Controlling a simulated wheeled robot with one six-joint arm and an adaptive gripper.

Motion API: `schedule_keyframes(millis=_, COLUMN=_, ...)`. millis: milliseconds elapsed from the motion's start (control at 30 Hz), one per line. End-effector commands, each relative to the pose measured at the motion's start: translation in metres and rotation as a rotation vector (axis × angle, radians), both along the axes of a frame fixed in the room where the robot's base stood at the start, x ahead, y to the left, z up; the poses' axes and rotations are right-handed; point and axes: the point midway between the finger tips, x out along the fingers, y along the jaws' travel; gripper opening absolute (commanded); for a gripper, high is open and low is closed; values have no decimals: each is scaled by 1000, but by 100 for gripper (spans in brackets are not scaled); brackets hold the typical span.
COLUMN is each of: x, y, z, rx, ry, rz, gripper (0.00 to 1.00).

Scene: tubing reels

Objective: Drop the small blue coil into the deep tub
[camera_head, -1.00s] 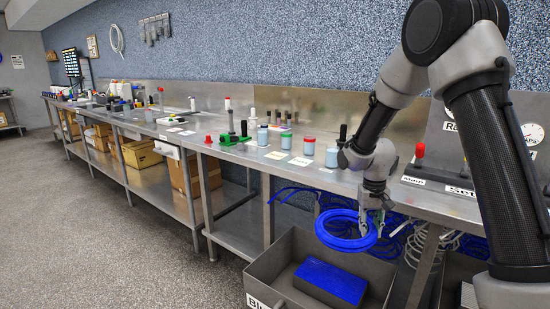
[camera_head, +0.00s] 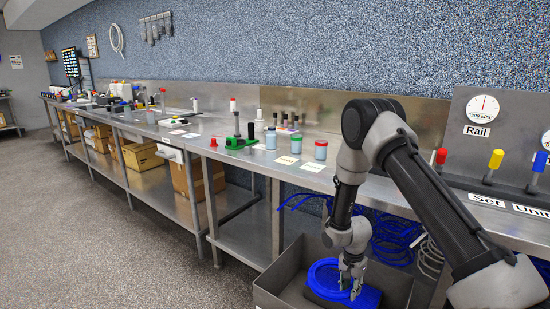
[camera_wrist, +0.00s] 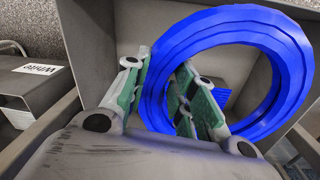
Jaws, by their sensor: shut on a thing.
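The small blue coil (camera_head: 312,277) is a bright blue ring. My gripper (camera_head: 350,282) is shut on one side of its band, and the ring also shows large in the wrist view (camera_wrist: 292,65). The deep tub (camera_head: 288,268) is grey and open-topped, below the bench edge. The coil lies within the tub's outline, tilted, over a blue block (camera_head: 371,298) inside it. I cannot tell whether the coil touches the block. In the wrist view the green-padded fingers (camera_wrist: 168,88) pinch the band, with the tub's grey walls around.
Another grey container (camera_wrist: 35,92) with a "White" label stands beside the tub in the wrist view. Loose blue tubing (camera_head: 392,238) hangs under the bench. Jars (camera_head: 320,150) and a valve panel (camera_head: 485,135) stand on the bench. The floor at left is clear.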

Motion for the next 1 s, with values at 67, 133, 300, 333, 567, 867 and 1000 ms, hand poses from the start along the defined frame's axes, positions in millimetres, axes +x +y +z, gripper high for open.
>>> schedule_keyframes(millis=67, x=0, y=0, z=-7, rx=-1, ry=1, rz=0, gripper=0)
schedule_keyframes(millis=133, x=0, y=0, z=-11, rx=0, ry=0, rz=0, gripper=0)
schedule_keyframes(millis=300, x=0, y=0, z=-14, rx=1, ry=-1, rz=0, gripper=0)
schedule_keyframes(millis=333, x=0, y=0, z=-14, rx=1, ry=-1, rz=0, gripper=0)
schedule_keyframes(millis=567, x=0, y=0, z=-14, rx=1, ry=-1, rz=0, gripper=42)
schedule_keyframes(millis=867, x=0, y=0, z=-14, rx=0, ry=0, rz=1, gripper=51)
schedule_keyframes(millis=1000, x=1, y=0, z=-8, rx=0, ry=-1, rz=1, gripper=51)
